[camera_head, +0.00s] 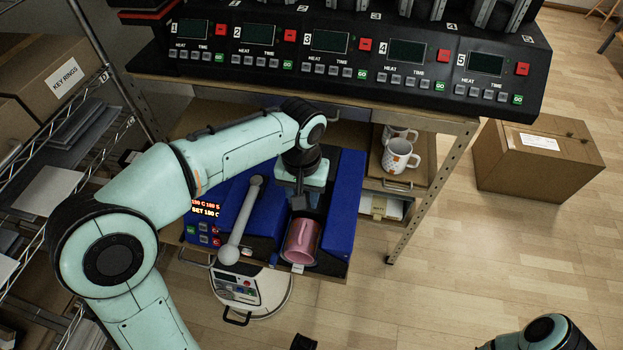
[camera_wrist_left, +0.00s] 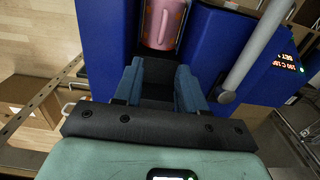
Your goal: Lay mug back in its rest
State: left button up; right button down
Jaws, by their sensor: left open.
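A pink mug (camera_head: 302,242) lies on its side between the blue walls of the mug press (camera_head: 344,205), its open mouth facing the front edge. Its handle side faces up. The mug also shows at the top of the left wrist view (camera_wrist_left: 158,24), partly cut off by the frame. My left gripper (camera_head: 304,203) is behind the mug in the head view, pointing down over the press. In the left wrist view its two fingers (camera_wrist_left: 157,78) are apart with nothing between them, and the mug lies beyond their tips. My right gripper is not clearly seen.
The press's grey lever (camera_head: 240,225) stands close to the left of the mug. A control bank (camera_head: 350,55) overhangs behind. White mugs (camera_head: 400,155) sit on a shelf to the right. A cardboard box (camera_head: 537,160) is on the floor. A small dark piece shows at the bottom edge.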

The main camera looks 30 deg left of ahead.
aim_at(303, 225)
pick_arm(q)
jog(key=f, duration=0.4)
jog(key=f+b, duration=0.1)
jog(key=f, duration=0.3)
jog(key=f+b, duration=0.1)
jog(key=f, duration=0.4)
jog(key=shift+s+f, duration=0.1)
jog(key=shift+s, duration=0.2)
grip_shut()
jog(key=shift+r, duration=0.25)
